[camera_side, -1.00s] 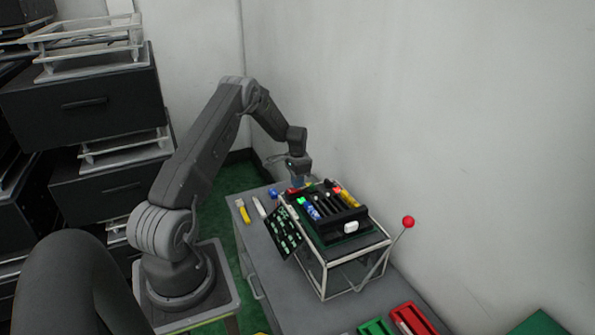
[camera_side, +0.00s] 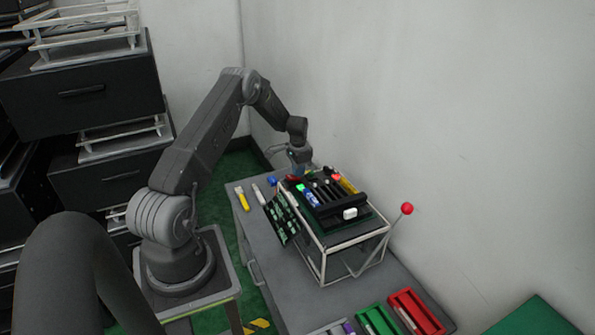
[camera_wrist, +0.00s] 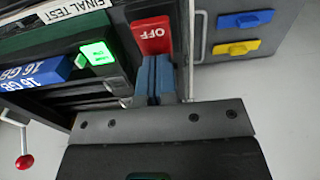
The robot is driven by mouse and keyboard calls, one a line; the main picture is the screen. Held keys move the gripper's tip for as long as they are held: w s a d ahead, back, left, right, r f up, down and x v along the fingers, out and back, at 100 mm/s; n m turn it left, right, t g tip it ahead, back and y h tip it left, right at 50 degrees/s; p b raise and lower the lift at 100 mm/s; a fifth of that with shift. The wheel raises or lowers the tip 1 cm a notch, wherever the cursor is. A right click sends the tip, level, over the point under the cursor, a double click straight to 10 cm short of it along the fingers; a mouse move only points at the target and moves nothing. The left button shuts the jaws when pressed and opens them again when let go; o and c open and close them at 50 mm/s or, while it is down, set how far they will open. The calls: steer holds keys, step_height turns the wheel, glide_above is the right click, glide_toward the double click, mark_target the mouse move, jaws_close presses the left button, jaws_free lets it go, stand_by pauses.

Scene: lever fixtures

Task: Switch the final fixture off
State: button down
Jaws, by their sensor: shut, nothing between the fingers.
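The fixture is a wire-framed box (camera_side: 323,262) on the grey bench. A white strip reading "FINAL TEST" (camera_wrist: 76,10) is on it in the wrist view. A lever with a red ball (camera_side: 407,208) stands out at the fixture's right; a red ball also shows in the wrist view (camera_wrist: 25,162). My gripper (camera_wrist: 155,62) is shut and empty, its blue-grey fingertips right at the red block's edge; I cannot tell whether they touch. In the side view my gripper (camera_side: 298,174) is at the fixture's far end.
Blue "16 GB" modules (camera_wrist: 38,75) lie beside the green block. A green circuit board (camera_side: 282,220) leans at the fixture's left. Blue (camera_wrist: 245,19) and yellow (camera_wrist: 237,47) pieces lie beyond. Green (camera_side: 376,322) and red (camera_side: 416,313) trays stand at the front; a wall is behind.

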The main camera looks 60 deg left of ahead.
steer(key=shift+s+d+f, duration=0.35)
steer(key=shift+d+f, duration=0.05)
steer(key=shift+f, duration=0.25)
steer(key=shift+s+r, duration=0.25)
steer(key=shift+s, duration=0.6)
step_height(320, 180, up, 15)
steer(key=shift+w+a, duration=0.25)
steer(key=shift+w, duration=0.1)
